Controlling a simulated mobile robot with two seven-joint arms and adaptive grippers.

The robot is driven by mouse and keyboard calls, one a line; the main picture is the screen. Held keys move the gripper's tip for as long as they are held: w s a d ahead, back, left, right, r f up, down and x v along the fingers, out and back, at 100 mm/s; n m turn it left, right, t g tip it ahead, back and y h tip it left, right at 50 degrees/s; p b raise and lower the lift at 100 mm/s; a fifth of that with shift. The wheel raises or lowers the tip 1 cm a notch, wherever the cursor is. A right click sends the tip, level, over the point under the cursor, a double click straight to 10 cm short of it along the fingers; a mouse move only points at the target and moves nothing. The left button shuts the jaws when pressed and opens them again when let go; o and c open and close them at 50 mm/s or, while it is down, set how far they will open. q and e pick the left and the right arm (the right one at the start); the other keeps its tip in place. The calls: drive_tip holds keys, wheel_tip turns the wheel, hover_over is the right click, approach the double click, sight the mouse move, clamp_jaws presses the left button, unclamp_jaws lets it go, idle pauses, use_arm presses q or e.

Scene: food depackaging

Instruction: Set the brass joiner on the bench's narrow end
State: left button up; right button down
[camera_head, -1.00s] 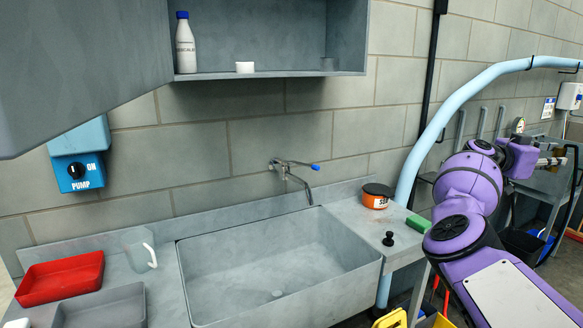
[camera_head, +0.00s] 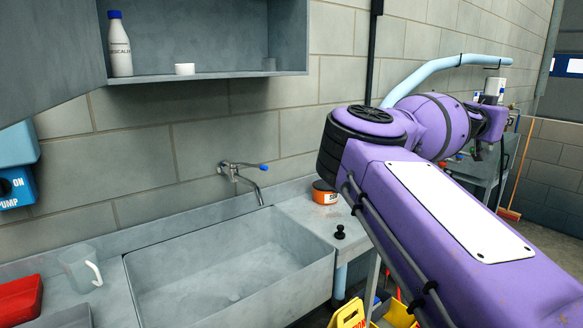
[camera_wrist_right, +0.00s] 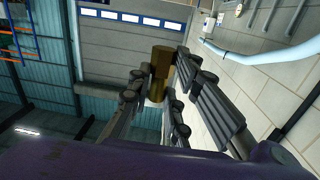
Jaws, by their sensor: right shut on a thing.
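The brass joiner (camera_wrist_right: 160,72) is a short stepped brass piece, seen in the right wrist view. My right gripper (camera_wrist_right: 158,92) is shut on it, with the joiner standing out between the dark fingers. In the head view my right arm reaches away to the right, and its gripper and the joiner cannot be made out clearly. A grey bench (camera_head: 487,172) shows partly behind that arm; the arm hides much of it. My left gripper is not in view.
A sink (camera_head: 235,270) with a tap (camera_head: 242,177) fills the lower left. An orange-labelled tub (camera_head: 324,192) and a black knob (camera_head: 340,231) stand on the counter beside it. A yellow floor sign (camera_head: 348,315) is below. A pale blue pipe (camera_head: 430,70) runs along the wall.

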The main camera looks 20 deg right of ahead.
drive_tip(key=w+a+f+n+t+y, duration=0.1)
drive_tip(key=a+f+n+t+y, duration=0.35)
drive_tip(key=a+f, duration=0.4)
drive_tip(key=a+f+n+t+y, duration=0.3)
drive_tip(key=a+f+n+y, duration=0.15)
drive_tip(key=a, duration=0.65)
drive_tip(key=w+a+f+n+t+y, duration=0.1)
drive_tip(key=a+f+n+t+y, duration=0.35)
drive_tip(key=a+f, duration=0.45)
drive_tip(key=s+a+f+n+y, duration=0.2)
drive_tip(key=s+a+f+y, duration=0.2)
drive_tip(key=s+a+f, duration=0.6)
drive_tip(key=s+a+f+n+y, duration=0.2)
drive_tip(key=s+a+f+y, duration=0.3)
drive_tip(key=s+a, duration=0.8)
drive_tip(key=w+a+r+m+h, duration=0.2)
drive_tip(key=w+a+m+h, duration=0.1)
drive_tip(key=h, duration=0.3)
drive_tip(key=shift+w+a+r, duration=0.25)
drive_tip(key=shift+w+a, duration=0.05)
drive_tip(key=shift+a, duration=0.55)
